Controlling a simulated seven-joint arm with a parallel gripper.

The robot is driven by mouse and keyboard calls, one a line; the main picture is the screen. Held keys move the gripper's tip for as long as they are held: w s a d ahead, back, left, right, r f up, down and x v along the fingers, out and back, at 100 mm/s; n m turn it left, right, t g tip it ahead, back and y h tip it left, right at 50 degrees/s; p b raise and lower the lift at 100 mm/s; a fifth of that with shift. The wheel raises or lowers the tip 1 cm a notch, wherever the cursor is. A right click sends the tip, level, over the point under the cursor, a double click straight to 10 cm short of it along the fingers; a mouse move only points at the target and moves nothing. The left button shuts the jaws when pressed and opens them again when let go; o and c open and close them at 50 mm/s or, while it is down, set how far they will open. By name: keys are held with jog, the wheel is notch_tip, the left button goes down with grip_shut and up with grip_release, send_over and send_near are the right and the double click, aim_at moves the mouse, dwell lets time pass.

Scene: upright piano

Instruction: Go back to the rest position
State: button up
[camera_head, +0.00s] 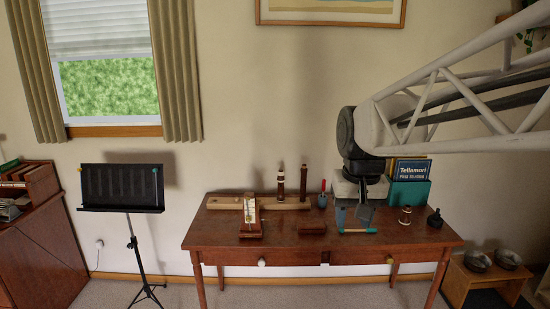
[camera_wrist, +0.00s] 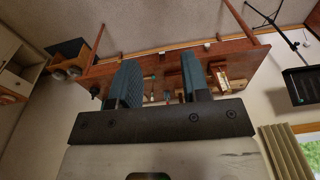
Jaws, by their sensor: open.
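My gripper (camera_head: 355,214) hangs from the white arm over the right half of the wooden table (camera_head: 225,232), pointing down. It is open, and its two blue-grey fingers (camera_wrist: 158,80) stand apart in the wrist view with nothing held between them. A small teal-ended item (camera_head: 358,231) lies on the table just below the fingers in the head view. I cannot tell whether the fingers touch it. The table (camera_wrist: 225,50) shows tilted and upside down in the wrist view.
A metronome (camera_head: 250,216), a long wooden stand (camera_head: 285,204) with dark upright pieces, a small box (camera_head: 312,224), a spool (camera_head: 405,215), a dark bottle (camera_head: 435,218) and books in a teal holder (camera_head: 410,187) are on the table. A music stand (camera_head: 120,188) is left.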

jog(key=s+d+f, duration=0.1)
jog(key=s+f, duration=0.3)
jog(key=s, duration=0.5)
jog(key=s+d+f+t, duration=0.1)
jog(key=s+d+f, duration=0.1)
jog(key=s+f, duration=0.3)
jog(key=s, duration=0.3)
jog(key=shift+s+t, duration=0.3)
jog(key=shift+s, duration=0.05)
jog(key=shift+f, duration=0.1)
